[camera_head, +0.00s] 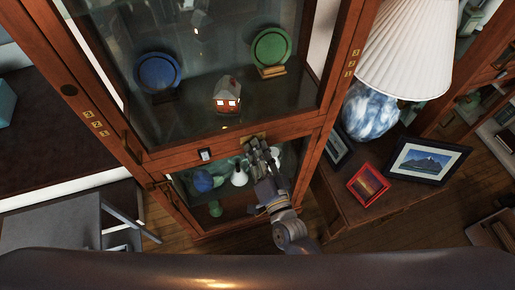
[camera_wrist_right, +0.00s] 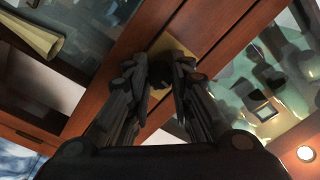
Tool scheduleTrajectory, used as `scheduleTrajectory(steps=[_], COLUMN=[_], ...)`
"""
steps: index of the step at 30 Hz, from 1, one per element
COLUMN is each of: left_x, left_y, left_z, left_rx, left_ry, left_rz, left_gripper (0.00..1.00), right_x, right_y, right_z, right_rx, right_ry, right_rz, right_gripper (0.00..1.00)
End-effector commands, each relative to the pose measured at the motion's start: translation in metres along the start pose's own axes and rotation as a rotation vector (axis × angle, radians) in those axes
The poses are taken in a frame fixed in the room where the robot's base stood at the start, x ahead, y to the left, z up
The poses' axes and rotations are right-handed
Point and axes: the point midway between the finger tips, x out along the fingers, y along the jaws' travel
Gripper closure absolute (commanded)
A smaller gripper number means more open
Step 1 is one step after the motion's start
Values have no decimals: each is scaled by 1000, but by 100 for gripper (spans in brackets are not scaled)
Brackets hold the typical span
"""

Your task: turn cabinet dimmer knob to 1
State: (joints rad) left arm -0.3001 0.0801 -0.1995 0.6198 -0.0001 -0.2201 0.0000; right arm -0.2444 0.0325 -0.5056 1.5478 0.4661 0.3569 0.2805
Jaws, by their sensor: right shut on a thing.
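The wooden curio cabinet (camera_head: 180,152) stands in front of me with glass above and below its middle rail. A brass plate (camera_head: 251,138) sits on that rail and also shows in the right wrist view (camera_wrist_right: 178,45). My right gripper (camera_head: 257,146) is at the plate, shut on the dark dimmer knob. In the right wrist view the two fingers (camera_wrist_right: 160,75) close on the knob (camera_wrist_right: 161,80) from both sides. The fingers hide most of the knob, and I cannot read its setting. My left gripper is not in view.
A small white-and-black switch plate (camera_head: 206,154) is on the rail to the left. A blue plate (camera_head: 158,74), green plate (camera_head: 271,47) and lit toy house (camera_head: 227,95) stand behind glass. Right are a lamp (camera_head: 405,55) and framed pictures (camera_head: 427,161) on a side table.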

Motion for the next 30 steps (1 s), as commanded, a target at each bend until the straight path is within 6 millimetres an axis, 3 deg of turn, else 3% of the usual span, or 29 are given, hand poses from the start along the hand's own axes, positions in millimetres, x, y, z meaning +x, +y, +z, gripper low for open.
scheduleTrajectory(steps=[10, 26, 27, 29, 30], left_x=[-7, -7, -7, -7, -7], left_y=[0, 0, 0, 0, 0], left_z=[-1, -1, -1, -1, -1], left_rx=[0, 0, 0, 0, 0], left_ry=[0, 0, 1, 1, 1], left_rz=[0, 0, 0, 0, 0], left_gripper=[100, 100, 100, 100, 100], right_x=[0, 0, 0, 0, 0], right_y=[0, 0, 0, 0, 0], right_z=[0, 1, 1, 1, 1], right_rx=[-132, -152, -152, -152, -152], right_ry=[-8, -10, -10, -10, -10], right_rz=[-3, -2, -2, -2, -2], right_gripper=[100, 100, 72, 59, 58])
